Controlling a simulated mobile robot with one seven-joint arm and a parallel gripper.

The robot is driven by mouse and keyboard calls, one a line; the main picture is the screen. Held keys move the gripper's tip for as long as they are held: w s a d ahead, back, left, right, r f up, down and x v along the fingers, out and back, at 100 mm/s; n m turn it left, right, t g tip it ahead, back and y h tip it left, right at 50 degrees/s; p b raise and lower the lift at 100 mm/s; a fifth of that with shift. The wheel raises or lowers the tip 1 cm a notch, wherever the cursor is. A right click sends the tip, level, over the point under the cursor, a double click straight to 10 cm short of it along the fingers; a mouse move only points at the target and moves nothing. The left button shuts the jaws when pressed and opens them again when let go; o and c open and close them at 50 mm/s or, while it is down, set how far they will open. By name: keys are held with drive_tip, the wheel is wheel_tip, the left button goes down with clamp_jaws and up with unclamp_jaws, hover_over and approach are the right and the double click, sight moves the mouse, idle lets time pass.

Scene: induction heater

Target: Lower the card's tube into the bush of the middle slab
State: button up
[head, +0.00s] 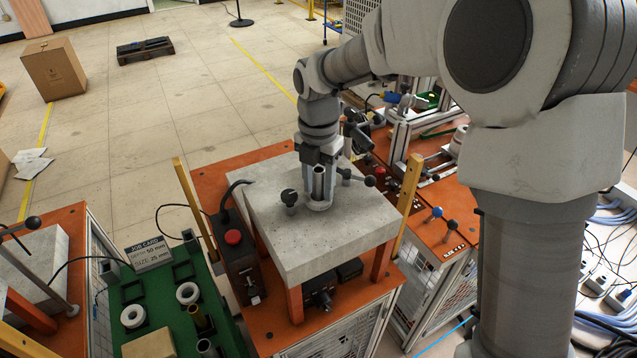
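The middle slab (352,236) is a thick grey block on an orange frame. A pale round bush (319,206) sits in its top, below my gripper (318,185). My gripper points down and appears shut on a grey metal tube (318,179). The tube stands upright over the bush, its lower end at or inside the bush; how deep it sits I cannot tell. The job card (147,252) at the left reads depth 50 mm and size 25 mm.
Black-knobbed clamps (289,198) (356,177) flank the bush. A control box with a red button (233,237) stands left of the slab. A green mat (163,310) holds white rings (187,293), a brass tube (197,316) and a grey tube (205,346). Yellow posts (409,203) stand beside the slab.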

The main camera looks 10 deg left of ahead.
drive_tip(key=shift+o, duration=1)
drive_tip(key=shift+r, duration=0.1)
wheel_tip(320, 180, up, 17)
drive_tip(key=shift+r, duration=0.15)
